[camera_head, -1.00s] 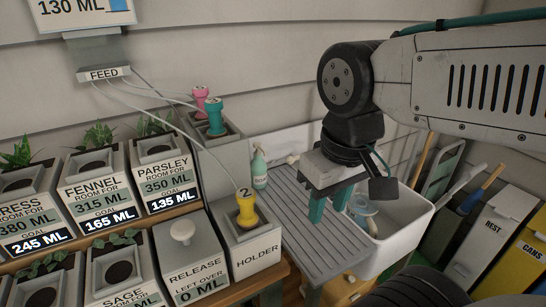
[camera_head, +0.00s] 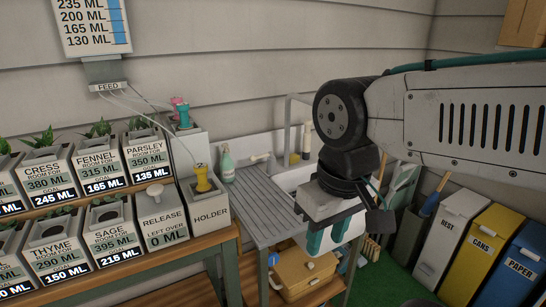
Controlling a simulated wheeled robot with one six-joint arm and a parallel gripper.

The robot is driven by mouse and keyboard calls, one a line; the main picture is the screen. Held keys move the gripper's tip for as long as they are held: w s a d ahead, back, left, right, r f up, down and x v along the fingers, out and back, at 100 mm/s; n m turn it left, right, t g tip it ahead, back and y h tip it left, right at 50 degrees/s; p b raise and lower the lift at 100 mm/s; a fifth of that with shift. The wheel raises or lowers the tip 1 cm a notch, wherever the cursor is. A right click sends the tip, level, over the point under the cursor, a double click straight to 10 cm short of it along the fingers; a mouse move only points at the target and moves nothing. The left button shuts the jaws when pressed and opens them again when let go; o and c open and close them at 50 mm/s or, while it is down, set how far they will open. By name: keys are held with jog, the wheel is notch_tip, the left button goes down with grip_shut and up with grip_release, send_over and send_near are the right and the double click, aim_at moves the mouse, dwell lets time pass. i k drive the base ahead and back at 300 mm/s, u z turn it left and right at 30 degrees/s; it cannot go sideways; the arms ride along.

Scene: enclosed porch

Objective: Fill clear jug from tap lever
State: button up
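My gripper (camera_head: 328,238) hangs pointing down in front of the white sink (camera_head: 294,180). Its two teal fingers are apart, with only white sink surface visible between them. A grey pipe shaped like a tap spout (camera_head: 288,122) rises at the back of the sink. The clear jug does not show now; my gripper and arm hide much of the basin.
A ribbed drainboard (camera_head: 262,212) lies left of the sink, with a green spray bottle (camera_head: 227,166) behind it. Labelled planters and a holder box (camera_head: 209,207) fill the left shelves. A wooden crate (camera_head: 303,272) sits below. Bins (camera_head: 447,235) stand right, beside green floor.

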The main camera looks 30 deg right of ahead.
aim_at(253, 158)
jog(key=z, duration=0.4)
jog(key=i, duration=1)
